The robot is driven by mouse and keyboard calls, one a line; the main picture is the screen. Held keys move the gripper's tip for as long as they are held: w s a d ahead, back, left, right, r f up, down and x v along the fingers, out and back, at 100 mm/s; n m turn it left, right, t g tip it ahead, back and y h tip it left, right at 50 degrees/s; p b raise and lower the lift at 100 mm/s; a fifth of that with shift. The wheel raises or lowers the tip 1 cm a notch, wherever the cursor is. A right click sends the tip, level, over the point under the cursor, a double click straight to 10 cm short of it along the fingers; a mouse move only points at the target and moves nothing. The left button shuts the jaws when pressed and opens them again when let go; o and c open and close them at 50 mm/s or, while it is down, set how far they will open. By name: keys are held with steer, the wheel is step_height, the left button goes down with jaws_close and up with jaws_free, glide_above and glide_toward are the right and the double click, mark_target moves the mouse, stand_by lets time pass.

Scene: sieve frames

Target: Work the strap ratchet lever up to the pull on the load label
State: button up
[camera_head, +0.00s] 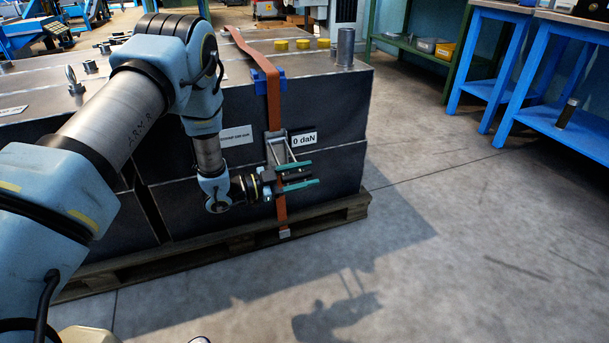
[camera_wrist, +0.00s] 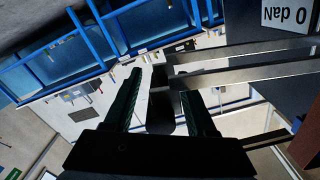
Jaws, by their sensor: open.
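An orange strap (camera_head: 272,88) runs over the dark block and down its front face. The metal strap ratchet (camera_head: 279,149) sits on it, its lever frame hanging out from the face. The white load label (camera_head: 304,139) right of the ratchet reads "0 daN"; it shows upside down in the wrist view (camera_wrist: 288,15). My gripper (camera_head: 312,174) is just below the ratchet, its green fingers apart. In the wrist view, the lever's two metal side bars (camera_wrist: 238,74) come in from the right, and a dark end piece (camera_wrist: 160,108) appears between my fingers (camera_wrist: 162,98). I cannot tell whether they touch it.
The dark blocks stand on a wooden pallet (camera_head: 335,211). A blue edge protector (camera_head: 262,82) sits under the strap at the top edge. Another white label (camera_head: 235,136) is left of the ratchet. Blue benches (camera_head: 540,85) stand at the right; the floor between is clear.

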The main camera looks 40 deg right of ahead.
steer(key=shift+c, duration=0.2)
jaws_close()
steer(key=shift+s+f, duration=0.1)
